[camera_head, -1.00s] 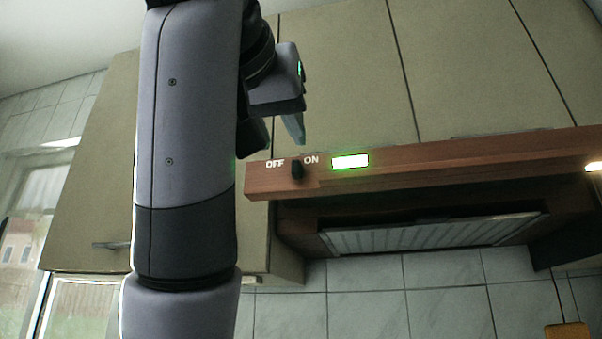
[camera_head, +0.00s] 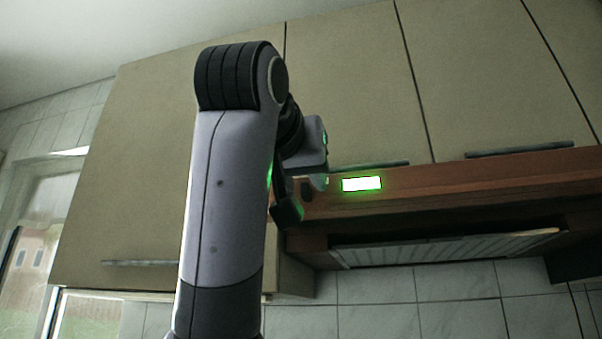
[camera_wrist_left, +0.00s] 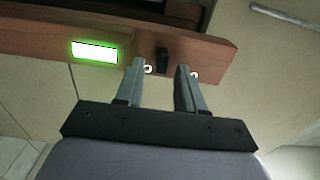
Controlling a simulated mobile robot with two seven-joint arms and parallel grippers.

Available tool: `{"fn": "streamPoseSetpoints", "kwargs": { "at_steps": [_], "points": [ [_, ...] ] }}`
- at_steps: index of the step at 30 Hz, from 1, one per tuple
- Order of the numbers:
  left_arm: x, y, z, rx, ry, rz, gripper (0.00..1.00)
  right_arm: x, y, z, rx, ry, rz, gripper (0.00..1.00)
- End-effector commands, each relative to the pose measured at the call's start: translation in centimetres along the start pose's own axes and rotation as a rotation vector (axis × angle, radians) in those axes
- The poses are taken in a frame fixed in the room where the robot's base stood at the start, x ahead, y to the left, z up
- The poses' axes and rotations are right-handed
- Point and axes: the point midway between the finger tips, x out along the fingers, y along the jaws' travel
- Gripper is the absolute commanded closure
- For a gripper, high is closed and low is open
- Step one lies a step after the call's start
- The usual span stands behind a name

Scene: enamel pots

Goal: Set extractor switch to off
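The extractor switch (camera_head: 307,190) is a small dark knob on the wooden front of the hood, left of a lit green-white indicator (camera_head: 361,184). In the left wrist view the black switch (camera_wrist_left: 162,60) appears between the fingertips, just beyond them, with the lit indicator (camera_wrist_left: 95,51) to its left. My left gripper (camera_wrist_left: 160,70) is open and empty. In the head view my left gripper (camera_head: 320,181) is close to the switch, mostly behind my arm. The OFF and ON labels are largely hidden. I cannot tell whether the fingers touch the switch. My right gripper is not in view.
Beige cabinets (camera_head: 350,80) with bar handles rise above the wooden hood front (camera_head: 450,180). The hood's grille (camera_head: 440,248) is below it, over a tiled wall (camera_head: 375,325). A window (camera_head: 40,230) is at the left.

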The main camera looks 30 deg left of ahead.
Motion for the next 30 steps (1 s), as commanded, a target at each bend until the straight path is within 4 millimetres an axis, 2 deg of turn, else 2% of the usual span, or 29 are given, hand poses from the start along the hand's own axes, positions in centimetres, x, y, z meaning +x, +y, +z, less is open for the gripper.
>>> {"fn": "streamPoseSetpoints", "kwargs": {
  "at_steps": [2,3,5,6,30],
  "points": [
    [0.01,-0.01,0.02,0.0,0.0,0.0,0.65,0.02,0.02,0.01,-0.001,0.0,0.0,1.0],
    [0.0,-0.01,0.02,0.0,-0.001,0.0,0.78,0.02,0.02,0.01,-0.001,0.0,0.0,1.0],
    [0.0,-0.02,0.01,0.0,-0.001,0.0,0.97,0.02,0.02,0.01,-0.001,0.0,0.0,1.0],
    [0.0,-0.02,0.01,0.0,-0.001,0.0,1.0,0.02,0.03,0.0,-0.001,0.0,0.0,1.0],
    [-0.03,-0.01,-0.01,0.0,0.0,0.0,1.0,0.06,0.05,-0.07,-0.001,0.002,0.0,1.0]
  ]
}}
